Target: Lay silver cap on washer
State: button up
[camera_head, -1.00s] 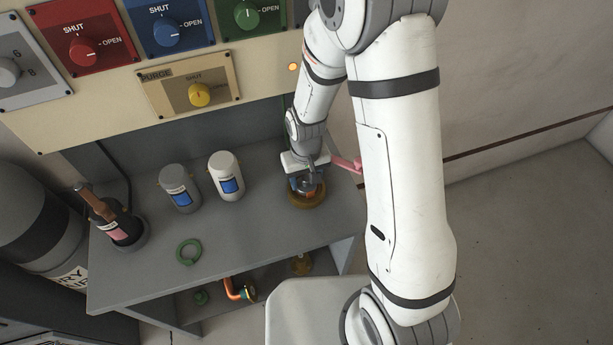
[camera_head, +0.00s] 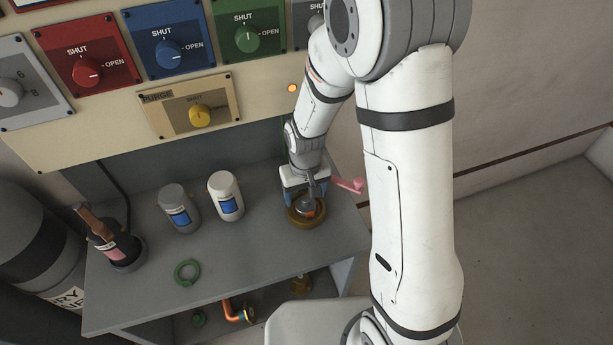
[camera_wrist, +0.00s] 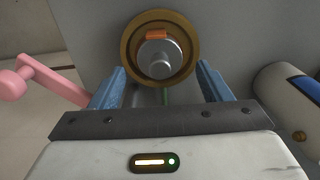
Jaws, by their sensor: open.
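The silver cap (camera_head: 307,205) is on the round brown-gold washer (camera_head: 293,216) at the right end of the grey bench. In the wrist view the cap (camera_wrist: 158,62) sits inside the rim of the washer (camera_wrist: 130,50), with an orange mark at its far side. I cannot tell whether it lies fully flat. My gripper (camera_head: 306,190) is just behind the cap. Its blue fingers stand apart on either side in the wrist view (camera_wrist: 162,78), empty and clear of the cap.
A white bottle (camera_head: 226,197) and a grey bottle (camera_head: 178,209) stand left of the washer. A green ring (camera_head: 187,272) lies near the front edge. A pink lever (camera_head: 348,184) is close to the gripper's right. Valve panels rise behind. The bench's front middle is clear.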

aim_at(306, 198)
notch_tip(306, 198, up, 9)
jog(key=s+d+r+m+t, duration=0.3)
jog(key=s+d+r, duration=0.9)
jog(key=s+r, duration=0.1)
jog(key=shift+s+d+r+b, duration=0.2)
jog(key=shift+d+r+b, duration=0.15)
jog(key=shift+c, duration=0.3)
dwell(0.6)
